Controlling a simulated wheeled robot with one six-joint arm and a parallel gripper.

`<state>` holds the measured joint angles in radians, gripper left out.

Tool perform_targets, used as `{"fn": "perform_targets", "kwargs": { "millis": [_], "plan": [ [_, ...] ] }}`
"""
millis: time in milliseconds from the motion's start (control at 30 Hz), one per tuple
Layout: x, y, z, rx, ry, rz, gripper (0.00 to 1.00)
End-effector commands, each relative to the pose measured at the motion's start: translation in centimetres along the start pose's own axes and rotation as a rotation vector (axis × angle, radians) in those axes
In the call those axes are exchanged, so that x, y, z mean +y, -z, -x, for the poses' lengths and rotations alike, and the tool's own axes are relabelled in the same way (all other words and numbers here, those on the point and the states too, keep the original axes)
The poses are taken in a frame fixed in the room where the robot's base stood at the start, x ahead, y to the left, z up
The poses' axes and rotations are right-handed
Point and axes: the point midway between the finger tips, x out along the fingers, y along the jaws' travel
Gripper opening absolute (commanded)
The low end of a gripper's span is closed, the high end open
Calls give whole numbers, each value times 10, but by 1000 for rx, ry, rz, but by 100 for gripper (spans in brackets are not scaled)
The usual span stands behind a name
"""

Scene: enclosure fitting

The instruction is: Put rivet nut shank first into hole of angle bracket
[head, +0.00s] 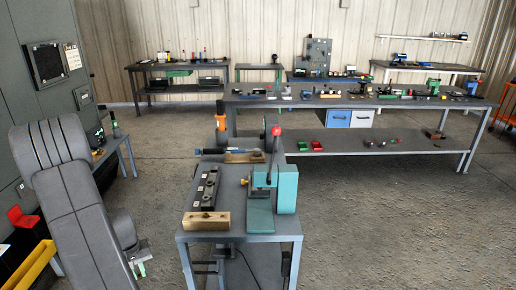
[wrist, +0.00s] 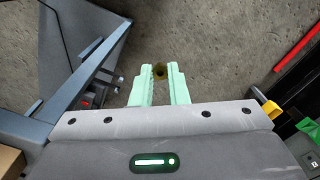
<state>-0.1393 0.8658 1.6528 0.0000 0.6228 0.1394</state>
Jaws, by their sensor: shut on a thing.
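My gripper (wrist: 160,76) has its pale green fingers closed on a small brass-coloured ring-like piece, which I take for the rivet nut (wrist: 160,71). Its round end with a dark bore faces the wrist camera; its shank is hidden. In the head view my gripper (head: 139,268) hangs low at the left, beside the near bench and above the floor. The nut is too small to make out there. I cannot pick out the angle bracket for certain in either view.
The near bench (head: 228,228) carries a teal press (head: 287,188), a dark block with holes (head: 206,188) and a brass-coloured block (head: 206,221). A long workbench (head: 350,102) with many small parts stands behind. A yellow bin (head: 28,263) is at far left. Open floor lies right.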

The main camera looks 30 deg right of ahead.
Motion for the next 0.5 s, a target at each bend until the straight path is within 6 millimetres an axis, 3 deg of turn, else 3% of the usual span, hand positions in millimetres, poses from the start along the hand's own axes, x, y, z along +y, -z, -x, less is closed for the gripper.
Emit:
{"fn": "perform_targets", "kwargs": {
  "millis": [33,133,267,500],
  "plan": [
    [0,0,15,0,0,0,0],
    [0,0,28,0,0,0,0],
    [30,10,31,2,0,89,0],
    [98,22,61,3,-1,309,0]
  ]
}}
